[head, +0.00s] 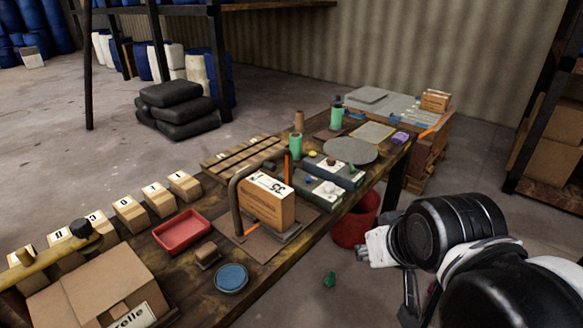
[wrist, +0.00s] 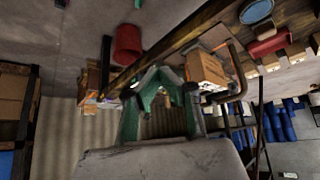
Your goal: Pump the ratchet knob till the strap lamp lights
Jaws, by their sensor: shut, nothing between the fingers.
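A cardboard box (head: 267,206) marked 35 stands on the bench beneath a bent brown pipe frame (head: 236,192), with an orange strap (head: 287,166) beside it. The box also shows in the wrist view (wrist: 205,70). Two grey-green units (head: 322,192) with small coloured knobs or lamps lie behind it. I cannot tell which part is the ratchet knob or the strap lamp, nor whether any lamp is lit. My gripper (wrist: 162,78) has green fingers, shut and empty, apart from the bench. In the head view my arm is at the right, off the bench's front edge.
On the bench are a red tray (head: 182,231), a blue disc (head: 231,277), a round grey plate (head: 350,150) and several lettered blocks (head: 130,215). A red bin (head: 355,218) stands on the floor before the bench. Shelving (head: 550,130) stands at the right.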

